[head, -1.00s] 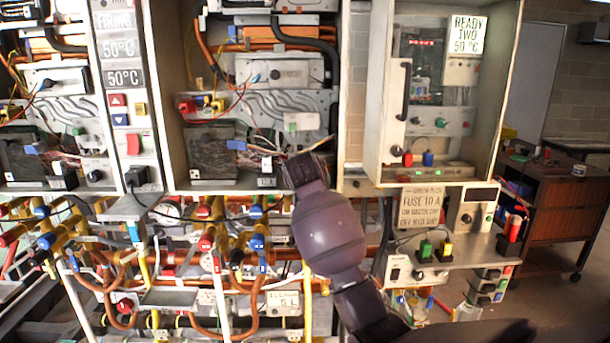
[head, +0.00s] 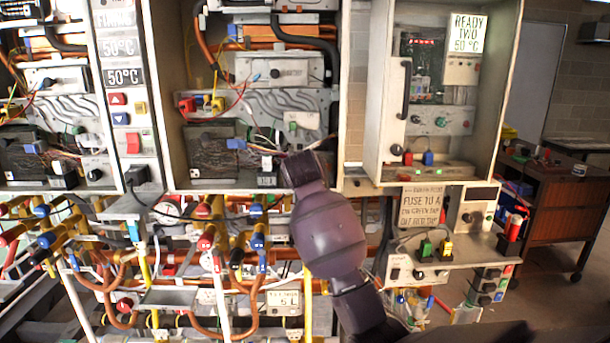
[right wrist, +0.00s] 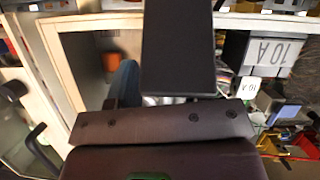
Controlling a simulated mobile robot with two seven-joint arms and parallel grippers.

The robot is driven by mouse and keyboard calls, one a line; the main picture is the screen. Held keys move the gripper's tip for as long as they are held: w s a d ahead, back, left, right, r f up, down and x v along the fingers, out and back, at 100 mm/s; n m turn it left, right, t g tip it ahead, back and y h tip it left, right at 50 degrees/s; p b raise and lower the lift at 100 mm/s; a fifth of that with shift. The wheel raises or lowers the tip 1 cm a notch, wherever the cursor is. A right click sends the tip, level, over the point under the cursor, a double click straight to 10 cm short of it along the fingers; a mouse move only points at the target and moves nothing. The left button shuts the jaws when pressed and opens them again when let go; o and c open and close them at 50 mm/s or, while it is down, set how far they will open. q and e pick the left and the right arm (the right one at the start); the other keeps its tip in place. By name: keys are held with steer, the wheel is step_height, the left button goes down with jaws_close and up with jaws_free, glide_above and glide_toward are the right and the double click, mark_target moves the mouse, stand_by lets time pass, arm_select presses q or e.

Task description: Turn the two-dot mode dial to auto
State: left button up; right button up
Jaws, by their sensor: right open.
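Several dials show in the head view. A black dial (head: 94,175) sits low on the left heater, and another dark knob (head: 275,74) sits on a white panel in the middle heater. I cannot read dots or an auto mark, so I cannot tell which is the two-dot mode dial. My right wrist covers the lower right of the middle heater, and anything behind it is hidden. My right gripper (right wrist: 180,48) is open in the right wrist view, where its dark finger blocks much of the picture. My left gripper is not in view.
Colored valves and copper pipes (head: 255,315) crowd the space below the heaters. A cabinet (head: 380,150) with switches stands right of my arm, above a shelf (head: 460,262) with a fuse notice (head: 420,205). A brown cart (head: 560,225) stands at far right, with clear floor beside it.

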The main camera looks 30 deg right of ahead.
steer(key=b+v, duration=0.1)
steer(key=v, duration=0.8)
steer(key=shift+r, duration=0.1)
steer(key=w+a+r+n+t+y, duration=0.2)
steer(key=w+a+n+t+y, duration=0.1)
steer(key=a+n+t, duration=0.3)
steer(key=s+a+f+n+t+y, duration=0.1)
steer(key=s+a+f+y, duration=0.1)
steer(key=f, duration=0.7)
steer(key=s+a+f+n+y, duration=0.1)
steer(key=s+a+f+y, duration=0.1)
steer(key=f, duration=0.7)
steer(key=s+f+m+g+b, duration=0.1)
steer(key=s+f+g, duration=0.5)
steer(key=s+f, duration=2.4)
steer(key=shift+a+f+m+g+y, duration=0.25)
steer(key=shift+f+m, duration=0.25)
steer(key=shift+f, duration=0.45)
